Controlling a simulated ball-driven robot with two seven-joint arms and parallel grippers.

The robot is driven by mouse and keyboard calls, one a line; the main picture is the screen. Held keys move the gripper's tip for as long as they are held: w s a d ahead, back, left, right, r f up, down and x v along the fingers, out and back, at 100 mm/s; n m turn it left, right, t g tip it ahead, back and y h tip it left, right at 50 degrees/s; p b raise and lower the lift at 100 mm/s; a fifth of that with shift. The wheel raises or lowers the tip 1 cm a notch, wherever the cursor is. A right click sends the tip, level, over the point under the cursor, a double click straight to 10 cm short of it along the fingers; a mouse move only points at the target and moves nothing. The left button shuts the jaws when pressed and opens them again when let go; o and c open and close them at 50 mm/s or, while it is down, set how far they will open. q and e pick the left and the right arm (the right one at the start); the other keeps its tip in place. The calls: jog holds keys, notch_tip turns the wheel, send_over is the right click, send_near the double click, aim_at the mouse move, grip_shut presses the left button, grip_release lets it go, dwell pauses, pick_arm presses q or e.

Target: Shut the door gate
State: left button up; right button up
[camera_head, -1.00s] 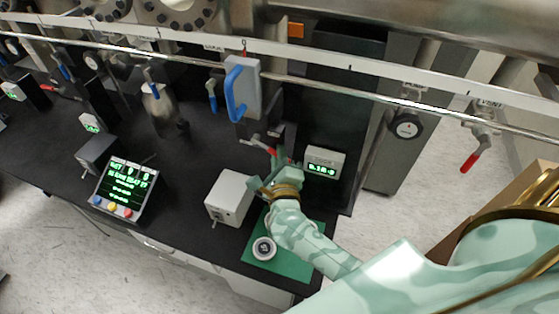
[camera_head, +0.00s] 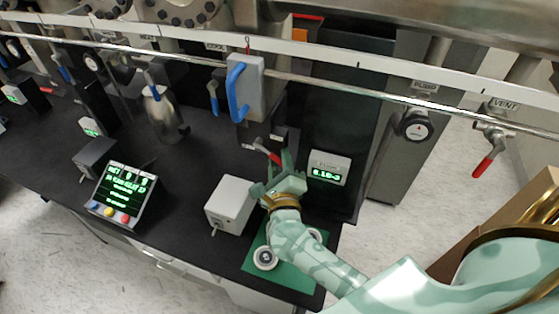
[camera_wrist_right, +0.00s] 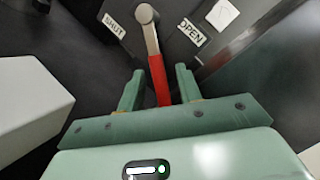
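A lever with a red grip (camera_head: 268,152) sits on the dark column below the grey box with a blue handle (camera_head: 237,92). In the right wrist view its pale metal arm runs down to the red grip (camera_wrist_right: 159,82), between a SHUT label (camera_wrist_right: 114,26) on the left and an OPEN label (camera_wrist_right: 191,32) on the right. My right gripper (camera_head: 282,160) is at the lever. In the wrist view its two fingers (camera_wrist_right: 160,90) stand apart on either side of the red grip, with gaps showing. My left gripper is not in view.
A white box (camera_head: 230,204) stands on the black bench left of my right wrist. A small readout (camera_head: 328,168) stands to the right. A green mat (camera_head: 260,260) with round metal parts (camera_head: 265,258) lies under my forearm. A screen console (camera_head: 122,194) is further left.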

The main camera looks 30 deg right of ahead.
jog(key=b+v, duration=0.1)
jog(key=v, duration=1.5)
jog(key=shift+s, duration=0.2)
